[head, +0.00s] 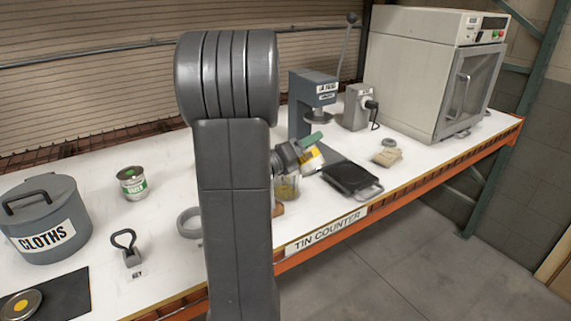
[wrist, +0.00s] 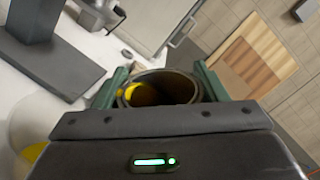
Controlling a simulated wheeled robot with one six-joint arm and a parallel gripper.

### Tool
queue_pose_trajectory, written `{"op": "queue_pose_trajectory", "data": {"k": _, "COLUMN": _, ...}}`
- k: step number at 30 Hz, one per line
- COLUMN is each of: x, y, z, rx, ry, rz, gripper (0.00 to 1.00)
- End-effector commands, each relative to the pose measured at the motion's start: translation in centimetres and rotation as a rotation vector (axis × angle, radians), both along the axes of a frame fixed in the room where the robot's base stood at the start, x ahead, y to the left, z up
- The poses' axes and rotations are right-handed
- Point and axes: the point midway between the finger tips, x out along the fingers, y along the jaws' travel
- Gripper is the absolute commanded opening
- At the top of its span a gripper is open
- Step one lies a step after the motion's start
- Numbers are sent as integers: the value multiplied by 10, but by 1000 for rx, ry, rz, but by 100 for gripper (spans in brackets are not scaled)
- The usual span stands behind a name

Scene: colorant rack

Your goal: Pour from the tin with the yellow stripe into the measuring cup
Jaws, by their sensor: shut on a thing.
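My gripper (head: 309,149) is shut on the tin with the yellow stripe (head: 314,158) and holds it tilted above the counter. In the wrist view the tin (wrist: 178,88) sits between the green fingers of my gripper (wrist: 160,88), its open mouth showing yellow inside. The measuring cup (head: 289,188) is clear, with yellow showing in it. It stands upright just below and left of the tin, partly hidden by my arm. In the wrist view the cup (wrist: 22,122) shows at the left edge. I cannot tell whether a stream is falling.
A black flat device (head: 350,179) is right of the cup, with a grey press (head: 308,100) behind.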

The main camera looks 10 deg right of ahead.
Motion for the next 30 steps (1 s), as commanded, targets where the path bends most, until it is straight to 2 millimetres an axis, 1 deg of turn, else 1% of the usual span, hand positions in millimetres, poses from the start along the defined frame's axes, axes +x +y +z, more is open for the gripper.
{"op": "queue_pose_trajectory", "data": {"k": 30, "x": 2, "y": 1, "z": 3, "rx": -46, "ry": 65, "rz": 0, "gripper": 36}}
